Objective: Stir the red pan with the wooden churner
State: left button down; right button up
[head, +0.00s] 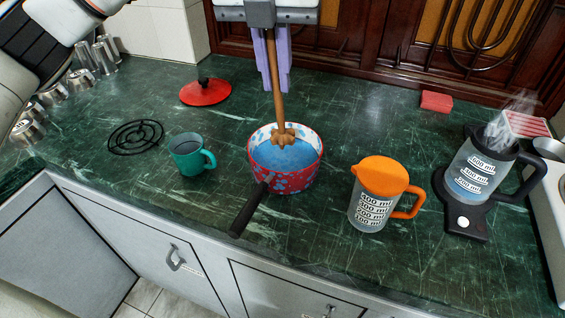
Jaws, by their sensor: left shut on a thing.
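The red pan (287,180) with blue-white speckles stands on the green counter, its dark handle pointing toward the front edge. Blue liquid (272,157) fills much of it. The wooden churner (274,85) is upright, and its knobbed head is inside the pan at the liquid's surface. How deep the head sits is hard to tell. My left gripper (274,80), with purple fingers, is shut on the churner's shaft above the pan. My right gripper is not in view.
A teal mug (187,155) stands left of the pan. A measuring jug with an orange lid (382,176) stands right. A steaming kettle (480,170) is farther right.

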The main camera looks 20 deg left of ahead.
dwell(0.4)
pick_arm(q)
notch_tip(320, 180, up, 5)
jog(key=p, duration=0.3)
jog(key=shift+r+p, duration=0.1)
jog(key=shift+p, duration=0.3)
